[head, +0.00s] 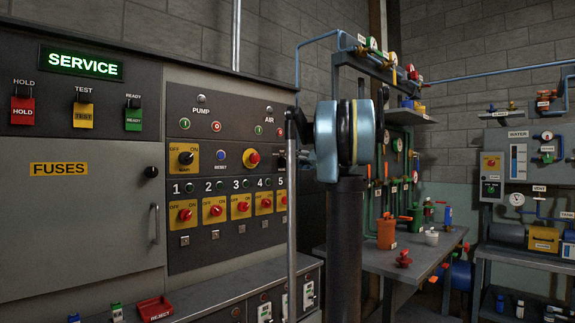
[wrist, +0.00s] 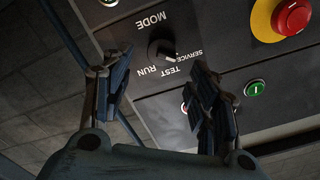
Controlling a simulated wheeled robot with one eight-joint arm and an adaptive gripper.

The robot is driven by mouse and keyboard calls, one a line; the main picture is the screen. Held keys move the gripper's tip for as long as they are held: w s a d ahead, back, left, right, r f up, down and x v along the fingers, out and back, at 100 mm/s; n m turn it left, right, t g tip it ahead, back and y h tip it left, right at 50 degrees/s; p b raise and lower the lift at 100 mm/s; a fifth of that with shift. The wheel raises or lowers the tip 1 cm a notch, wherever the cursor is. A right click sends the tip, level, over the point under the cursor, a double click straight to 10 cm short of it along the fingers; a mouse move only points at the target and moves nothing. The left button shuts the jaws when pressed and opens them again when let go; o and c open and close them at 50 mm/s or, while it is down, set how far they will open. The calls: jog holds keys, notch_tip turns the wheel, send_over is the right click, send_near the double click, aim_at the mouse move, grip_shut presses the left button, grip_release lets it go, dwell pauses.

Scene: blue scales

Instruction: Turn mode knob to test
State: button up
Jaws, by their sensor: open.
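The mode knob (wrist: 161,51) is a black round knob on a dark panel in the wrist view, where its lettering appears upside down. The labels RUN, TEST and SERVICE run around it, with MODE on its far side. Its light pointer mark seems to face SERVICE, though it is small. My gripper (wrist: 160,92) is open and empty, its two fingers apart on either side of the knob's line and short of it. In the head view I cannot make out the mode knob; my arm blocks part of the panel. A green lit display (head: 82,63) reads SERVICE.
A red emergency button on a yellow base (wrist: 290,18) and a green button (wrist: 255,88) sit right of the knob in the wrist view. In the head view, a workbench (head: 430,262) with an orange container (head: 387,234) stands right of my arm.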

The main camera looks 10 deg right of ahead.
aim_at(284, 160)
jog(key=x, duration=0.6)
jog(key=shift+w+a, duration=0.2)
jog(key=c, duration=1.1)
